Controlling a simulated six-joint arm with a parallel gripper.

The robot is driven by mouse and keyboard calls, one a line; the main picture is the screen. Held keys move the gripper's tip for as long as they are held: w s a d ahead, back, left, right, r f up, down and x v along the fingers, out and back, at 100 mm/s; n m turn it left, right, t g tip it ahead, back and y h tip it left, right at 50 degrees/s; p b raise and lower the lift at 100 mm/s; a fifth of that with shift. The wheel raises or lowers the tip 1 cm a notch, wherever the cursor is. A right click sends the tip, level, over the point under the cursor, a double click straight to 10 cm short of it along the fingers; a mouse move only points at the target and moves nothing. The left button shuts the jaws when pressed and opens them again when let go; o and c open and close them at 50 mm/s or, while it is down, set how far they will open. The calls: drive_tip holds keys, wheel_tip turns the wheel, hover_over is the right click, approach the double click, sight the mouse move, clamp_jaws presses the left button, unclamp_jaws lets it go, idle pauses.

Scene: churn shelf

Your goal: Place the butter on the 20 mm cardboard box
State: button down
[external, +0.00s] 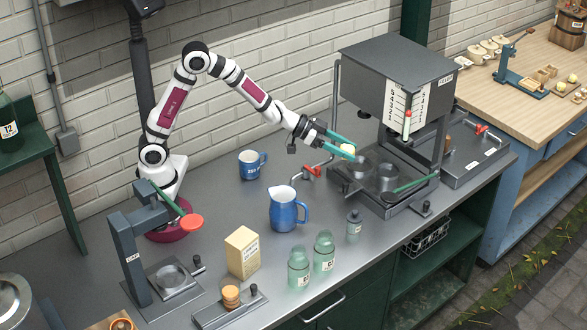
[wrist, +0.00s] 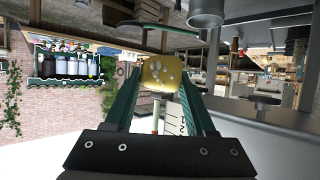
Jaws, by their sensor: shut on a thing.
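My gripper (external: 343,146) has green fingers and is shut on a yellow block of butter (external: 348,149), held in the air beside the grey press machine at the right of the counter. In the wrist view the butter (wrist: 160,73) is clamped between both fingertips, with pale spots on its face. A tan cardboard box (external: 242,253) stands upright on the front middle of the counter, apart from my gripper. Its label is too small to read, so I cannot tell its size.
The grey press machine (external: 395,75) with its metal cups is close by my gripper. A blue jug (external: 286,212), a blue mug (external: 250,165), green jars (external: 323,254) and a small bottle (external: 353,226) stand on the counter. A dark stand (external: 128,259) is at the left.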

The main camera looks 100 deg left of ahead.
drive_tip(key=s+d+r+m+g+h, duration=0.1)
drive_tip(key=d+m+h, duration=0.15)
drive_tip(key=d, duration=0.25)
drive_tip(key=s+d+r+m+h, duration=0.1)
drive_tip(key=s+d+m+h, duration=0.15)
drive_tip(key=d, duration=0.25)
drive_tip(key=m+g+h, duration=0.7)
drive_tip(key=m+g, duration=0.5)
hover_over(242, 237)
wheel_tip(242, 237, down, 3)
wheel_tip(242, 237, down, 8)
drive_tip(key=shift+f, duration=0.15)
drive_tip(key=shift+c, duration=1.2)
unclamp_jaws()
